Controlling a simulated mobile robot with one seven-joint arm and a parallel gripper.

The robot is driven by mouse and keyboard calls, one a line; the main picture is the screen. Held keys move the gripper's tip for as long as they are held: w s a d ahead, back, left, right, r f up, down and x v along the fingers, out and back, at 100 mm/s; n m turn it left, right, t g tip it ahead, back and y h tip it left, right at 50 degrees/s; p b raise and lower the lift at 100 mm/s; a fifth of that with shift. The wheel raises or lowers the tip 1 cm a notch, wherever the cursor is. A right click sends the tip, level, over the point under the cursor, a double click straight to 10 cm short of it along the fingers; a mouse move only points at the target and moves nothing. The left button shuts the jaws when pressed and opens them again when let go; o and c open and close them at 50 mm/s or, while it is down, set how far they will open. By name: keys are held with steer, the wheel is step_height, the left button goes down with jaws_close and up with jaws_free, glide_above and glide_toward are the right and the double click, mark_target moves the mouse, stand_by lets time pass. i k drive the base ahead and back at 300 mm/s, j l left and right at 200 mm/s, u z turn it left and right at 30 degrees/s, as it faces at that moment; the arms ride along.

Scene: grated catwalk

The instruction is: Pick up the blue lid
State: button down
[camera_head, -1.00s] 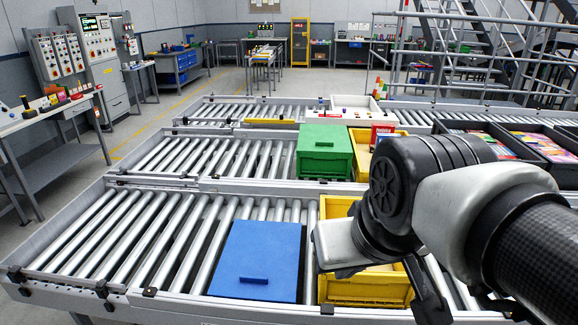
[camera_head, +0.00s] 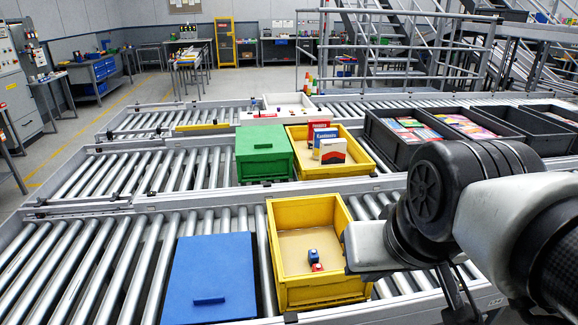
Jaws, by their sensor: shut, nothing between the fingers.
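The blue lid (camera_head: 213,268) is a flat panel with a small raised handle near its front edge. It lies on the near roller conveyor, handle side up, left of the open yellow bin (camera_head: 325,290). My gripper (camera_head: 457,300) is at the lower right, partly hidden by my arm's wrist. Its dark fingers point down. It is shut and empty, right of the yellow bin and well apart from the lid.
The yellow bin holds small blue and red items. Behind stand a closed green box (camera_head: 264,153), a second yellow bin (camera_head: 352,168) with cartons, and dark trays (camera_head: 392,151). The rollers (camera_head: 90,262) left of the lid are clear.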

mark_target(211, 280)
steer(key=i+j, duration=0.1)
steer(key=j, duration=0.45)
steer(key=j+u, duration=0.15)
steer(key=j, duration=0.35)
steer(key=i+j, duration=0.15)
steer(key=j, duration=0.35)
steer(key=j+u, duration=0.05)
